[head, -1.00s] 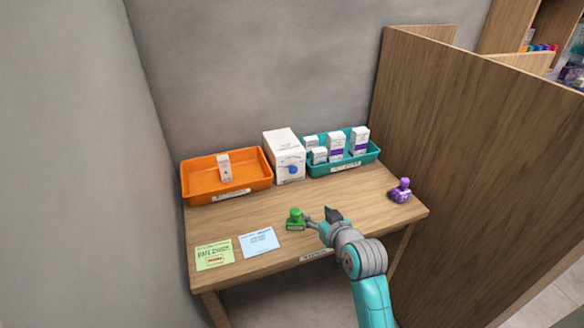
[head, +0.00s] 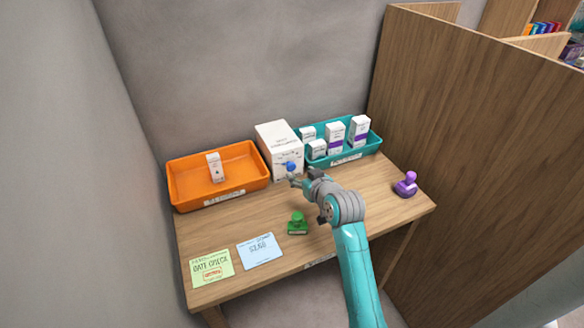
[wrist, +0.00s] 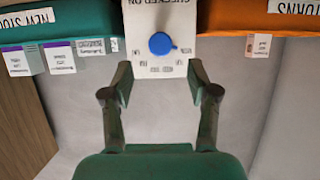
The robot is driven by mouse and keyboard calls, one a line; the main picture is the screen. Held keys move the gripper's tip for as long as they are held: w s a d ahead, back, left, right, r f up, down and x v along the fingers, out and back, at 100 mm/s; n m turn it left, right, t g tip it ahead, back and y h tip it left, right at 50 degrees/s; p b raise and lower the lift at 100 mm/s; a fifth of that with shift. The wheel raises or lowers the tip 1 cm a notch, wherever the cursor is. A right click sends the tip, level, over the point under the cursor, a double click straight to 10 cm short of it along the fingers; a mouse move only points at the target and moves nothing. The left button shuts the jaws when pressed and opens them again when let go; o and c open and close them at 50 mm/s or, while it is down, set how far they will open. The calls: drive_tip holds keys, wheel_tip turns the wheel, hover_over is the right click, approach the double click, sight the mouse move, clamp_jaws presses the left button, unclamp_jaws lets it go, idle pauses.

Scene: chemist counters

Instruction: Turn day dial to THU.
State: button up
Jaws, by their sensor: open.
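The white box (head: 278,146) stands at the back of the desk between two trays. The blue day dial (head: 290,166) is on its front face. In the wrist view the dial (wrist: 160,43) appears as a round blue knob with a small pointer at its edge, and the box face (wrist: 160,70) carries small day marks too blurred to read. My gripper (head: 302,177) is open in front of the box. In the wrist view its fingertips (wrist: 159,78) are spread to either side below the dial, apart from it, with nothing between them.
An orange tray (head: 180,199) with one small box is at left; a teal tray (head: 376,145) with several boxes is at right. A green stamp (head: 298,224), green card (head: 212,267), blue card (head: 260,250) and purple stamp (head: 406,185) lie on the desk (head: 240,222).

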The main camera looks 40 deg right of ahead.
sight(292, 168)
drive_tip(key=x, duration=0.7)
drive_tip(key=shift+w, duration=0.1)
clamp_jaws()
